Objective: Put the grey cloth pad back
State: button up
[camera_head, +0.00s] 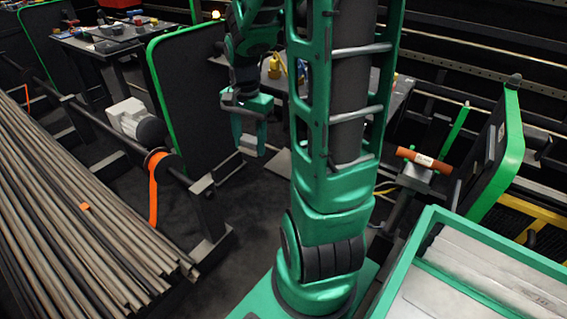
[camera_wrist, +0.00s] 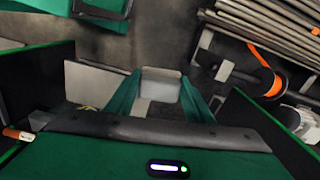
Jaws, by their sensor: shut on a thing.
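My gripper (camera_head: 249,142) hangs fingers-down in the head view, left of my arm's column, over the floor between a dark panel and a bench. In the wrist view my gripper (camera_wrist: 161,97) has its two green fingers on either side of a light grey, squarish pad (camera_wrist: 160,88). The fingers are shut on this pad, which I take to be the grey cloth pad. The bench (camera_head: 394,101) behind is partly hidden by my arm.
A dark green-edged panel (camera_head: 187,95) stands just left of my gripper. A long stack of pipes (camera_head: 75,215) and an orange strap (camera_head: 153,190) are at left. A green-rimmed crate (camera_head: 480,240) is at lower right. An orange-brown roll (camera_head: 424,159) lies on a stand at right.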

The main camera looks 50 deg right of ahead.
jog(key=shift+s+d+r+m, duration=0.15)
jog(key=shift+s+m, duration=0.25)
jog(key=shift+s, duration=0.2)
jog(key=shift+s+d+r+m, duration=0.1)
jog(key=shift+s+m, duration=0.3)
jog(key=shift+s, duration=0.2)
jog(key=shift+s+d+f, duration=0.15)
jog(key=shift+s+d, duration=0.05)
jog(key=shift+d, duration=0.1)
send_over(286, 162)
jog(key=f, duration=0.6)
jog(key=shift+a+f, duration=0.2)
jog(key=shift+f, duration=0.05)
jog(key=shift+d+f, duration=0.15)
jog(key=shift+f, duration=1.95)
jog(key=o, duration=1.2)
jog(key=shift+f, duration=0.15)
